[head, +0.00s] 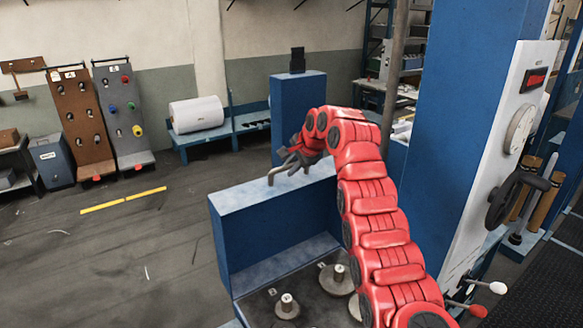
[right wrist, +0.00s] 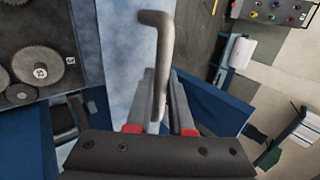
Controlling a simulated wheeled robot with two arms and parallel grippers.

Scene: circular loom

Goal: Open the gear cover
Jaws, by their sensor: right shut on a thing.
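The gear cover (head: 268,232) shows as a blue panel standing upright behind the exposed gears (head: 287,306). A bent grey metal handle (head: 283,171) is on its top edge. My right gripper (head: 297,160) is at this handle, partly hidden by its own red arm. In the right wrist view, the handle (right wrist: 158,45) runs between the two fingers of my right gripper (right wrist: 161,80), which is shut on it. The cover's light blue edge (right wrist: 117,45) lies beside the handle there, and the toothed gears (right wrist: 38,68) are to the left. My left gripper is not in view.
A blue machine column with a white control panel (head: 500,165), gauge and black handwheel (head: 515,198) stands at right. A blue post (head: 297,105) rises behind the cover. Two peg boards and a white roll (head: 198,114) stand along the wall.

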